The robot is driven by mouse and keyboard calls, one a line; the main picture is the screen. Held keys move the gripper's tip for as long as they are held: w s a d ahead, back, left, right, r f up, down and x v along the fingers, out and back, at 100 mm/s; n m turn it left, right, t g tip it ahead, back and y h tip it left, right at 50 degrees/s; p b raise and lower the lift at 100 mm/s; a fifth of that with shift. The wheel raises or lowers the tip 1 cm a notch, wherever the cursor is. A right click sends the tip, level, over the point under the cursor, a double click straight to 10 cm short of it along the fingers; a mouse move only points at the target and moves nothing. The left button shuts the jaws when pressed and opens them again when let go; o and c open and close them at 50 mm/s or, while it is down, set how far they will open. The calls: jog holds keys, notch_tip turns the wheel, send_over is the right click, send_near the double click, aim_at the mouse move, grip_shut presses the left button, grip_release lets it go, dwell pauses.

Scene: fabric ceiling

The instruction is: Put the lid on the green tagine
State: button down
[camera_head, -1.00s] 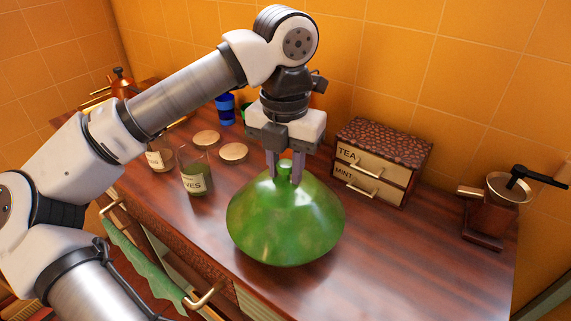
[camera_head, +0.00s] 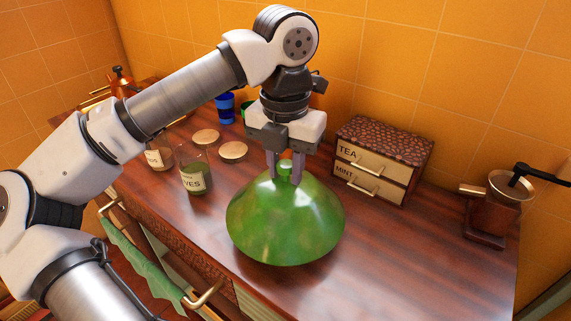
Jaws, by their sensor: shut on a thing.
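The green tagine (camera_head: 286,249) stands on the wooden counter. Its cone-shaped green lid (camera_head: 285,208) sits over the base, and the two look like one closed shape with the lid upright. I cannot tell whether the rims fully touch. My gripper (camera_head: 285,172) points down from above, shut on the knob at the top of the lid, with one finger on each side. The inside of the tagine is hidden by the lid.
A box with TEA and MINT drawers (camera_head: 380,160) stands behind to the right. A grinder (camera_head: 490,208) is at far right. Glass jars (camera_head: 194,172), round wooden lids (camera_head: 233,150) and a blue cup (camera_head: 225,108) are at left. The counter's front right is clear.

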jog(key=c, duration=1)
grip_release()
jog(key=shift+c, duration=0.2)
jog(key=shift+o, duration=0.5)
jog(key=o, duration=0.5)
jog(key=shift+r, duration=0.1)
jog(key=shift+r+p, duration=2.3)
jog(key=shift+r, duration=1.15)
jog(key=shift+f, duration=0.1)
